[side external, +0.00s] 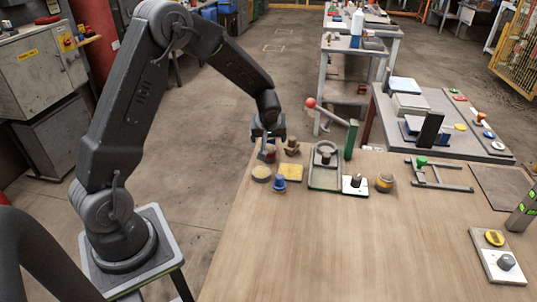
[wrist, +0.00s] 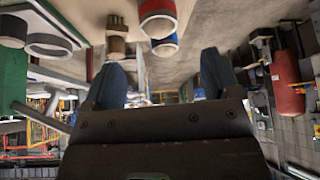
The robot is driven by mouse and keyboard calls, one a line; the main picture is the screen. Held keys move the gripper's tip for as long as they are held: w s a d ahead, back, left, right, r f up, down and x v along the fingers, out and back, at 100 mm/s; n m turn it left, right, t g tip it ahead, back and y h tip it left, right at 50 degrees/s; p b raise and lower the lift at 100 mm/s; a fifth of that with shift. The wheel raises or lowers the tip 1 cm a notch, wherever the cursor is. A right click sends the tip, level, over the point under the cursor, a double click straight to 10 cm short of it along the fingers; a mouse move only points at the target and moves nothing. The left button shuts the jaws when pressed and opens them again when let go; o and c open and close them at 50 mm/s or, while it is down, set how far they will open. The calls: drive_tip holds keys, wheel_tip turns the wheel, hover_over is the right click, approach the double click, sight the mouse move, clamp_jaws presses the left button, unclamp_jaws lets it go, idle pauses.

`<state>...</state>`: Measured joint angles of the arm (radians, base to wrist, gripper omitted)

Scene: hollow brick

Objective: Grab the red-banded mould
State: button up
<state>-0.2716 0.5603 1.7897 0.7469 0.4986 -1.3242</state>
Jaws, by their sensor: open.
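The red-banded mould (side external: 270,155) stands near the table's far left edge in the side view, partly hidden by my gripper (side external: 266,143). My gripper is just above or beside it; the exact gap is hard to tell. In the wrist view the red band (wrist: 158,12) shows at the top, cut off by the frame edge. My two fingers (wrist: 162,75) are spread there with nothing between them, and the mould lies beyond their tips.
A blue-banded piece (side external: 280,185) stands close by, as does a brown piece (side external: 292,147). A green-framed press (side external: 325,170) stands to the right.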

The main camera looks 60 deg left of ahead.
sight(269, 148)
drive_tip(key=x, duration=1.1)
drive_tip(key=shift+d+f, duration=0.1)
drive_tip(key=shift+d, duration=0.05)
drive_tip(key=c, duration=1.3)
drive_tip(key=shift+o, duration=0.2)
